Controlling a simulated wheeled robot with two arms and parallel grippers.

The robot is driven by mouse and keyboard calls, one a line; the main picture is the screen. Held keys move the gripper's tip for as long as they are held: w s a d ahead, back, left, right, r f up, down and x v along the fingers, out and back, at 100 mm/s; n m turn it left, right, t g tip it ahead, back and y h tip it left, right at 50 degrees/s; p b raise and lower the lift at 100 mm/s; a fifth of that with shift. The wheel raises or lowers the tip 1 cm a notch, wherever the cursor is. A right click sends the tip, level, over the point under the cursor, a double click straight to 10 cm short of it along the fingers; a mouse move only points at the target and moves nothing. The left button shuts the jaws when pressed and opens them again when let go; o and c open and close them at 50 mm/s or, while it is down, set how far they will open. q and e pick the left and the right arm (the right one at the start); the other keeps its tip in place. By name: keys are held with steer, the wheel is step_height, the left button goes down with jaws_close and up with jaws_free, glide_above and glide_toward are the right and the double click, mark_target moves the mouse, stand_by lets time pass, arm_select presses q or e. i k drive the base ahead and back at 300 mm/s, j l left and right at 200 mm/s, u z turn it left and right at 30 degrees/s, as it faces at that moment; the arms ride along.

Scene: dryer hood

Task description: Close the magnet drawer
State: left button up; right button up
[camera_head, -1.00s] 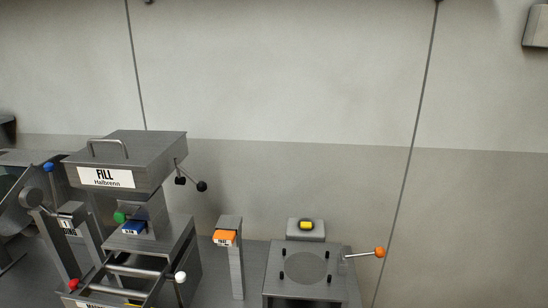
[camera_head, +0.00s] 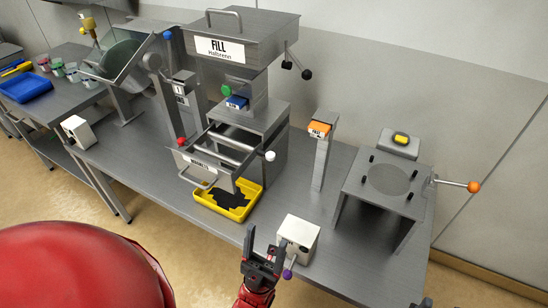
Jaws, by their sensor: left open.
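The magnet drawer (camera_head: 203,169) is the grey front with a "MAGNETS" label and a handle (camera_head: 197,181), on the lower part of the machine labelled FILL (camera_head: 240,45). It stands pulled out toward me, with metal bars (camera_head: 222,147) showing behind its front. My left gripper (camera_head: 264,250) is at the bottom middle, open and empty, to the right of and nearer than the drawer, apart from it.
A yellow tray (camera_head: 243,212) with dark bits sits under the drawer. A white box (camera_head: 297,238) with a purple knob stands beside my left gripper. A grey stand (camera_head: 378,205) with an orange-tipped lever is at right. A post with an orange block (camera_head: 319,129) stands between.

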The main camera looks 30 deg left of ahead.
mark_target(218, 176)
steer(key=u, duration=1.35)
